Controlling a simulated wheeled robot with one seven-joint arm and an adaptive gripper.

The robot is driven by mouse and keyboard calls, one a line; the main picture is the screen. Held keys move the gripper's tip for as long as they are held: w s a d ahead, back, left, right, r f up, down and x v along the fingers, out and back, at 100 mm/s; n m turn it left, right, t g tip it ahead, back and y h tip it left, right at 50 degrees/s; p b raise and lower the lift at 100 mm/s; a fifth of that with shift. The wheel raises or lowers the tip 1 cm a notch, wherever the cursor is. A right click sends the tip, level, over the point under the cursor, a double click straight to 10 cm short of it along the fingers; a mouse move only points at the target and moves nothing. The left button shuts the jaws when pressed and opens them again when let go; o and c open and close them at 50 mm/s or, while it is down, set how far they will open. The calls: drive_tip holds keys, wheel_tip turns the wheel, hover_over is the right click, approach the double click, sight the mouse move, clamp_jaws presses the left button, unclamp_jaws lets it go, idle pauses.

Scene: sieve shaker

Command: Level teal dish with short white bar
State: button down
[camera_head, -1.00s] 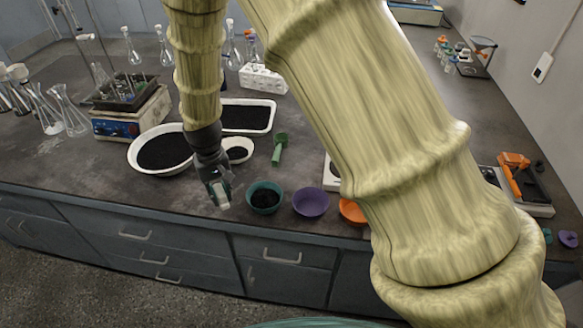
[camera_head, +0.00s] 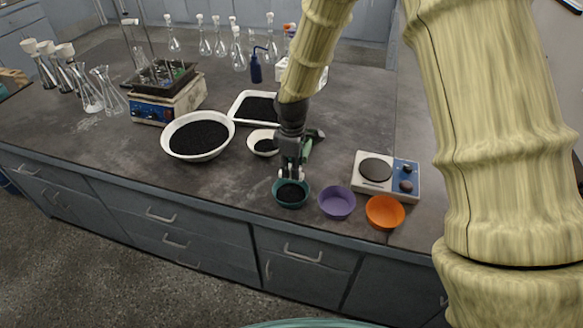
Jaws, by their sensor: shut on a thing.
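The teal dish (camera_head: 278,199) stands near the front edge of the bench and holds dark granular material. My gripper (camera_head: 290,172) points down right over the teal dish, its fingertips at or just above the dish's far rim. It is shut on the short white bar, of which only small pale parts show at the fingertips. Whether the bar touches the dark material I cannot tell.
A purple bowl (camera_head: 337,203) and an orange bowl (camera_head: 385,212) stand close to the right. A hotplate (camera_head: 402,168) is behind them. A white basin (camera_head: 226,143), small white dish (camera_head: 253,134) and white tray (camera_head: 236,103) lie to the left and behind.

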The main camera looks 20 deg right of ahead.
drive_tip(key=shift+f+b, duration=2.7)
drive_tip(key=shift+f, duration=0.4)
drive_tip(key=shift+s+a+r, duration=0.15)
drive_tip(key=shift+s+a, duration=0.5)
drive_tip(key=shift+s, duration=0.35)
drive_tip(key=shift+w+d+b, duration=0.3)
drive_tip(key=shift+w+d, duration=0.05)
drive_tip(key=shift+w, duration=0.2)
drive_tip(key=shift+w+d+b, duration=0.25)
drive_tip(key=shift+w+d, duration=0.1)
drive_tip(key=shift+w, duration=0.2)
drive_tip(key=shift+s+a+r+p, duration=0.2)
drive_tip(key=shift+s+a+p, duration=0.4)
drive_tip(key=shift+s, duration=0.5)
drive_tip(key=shift+r+p, duration=2.5)
drive_tip(key=shift+r, duration=0.35)
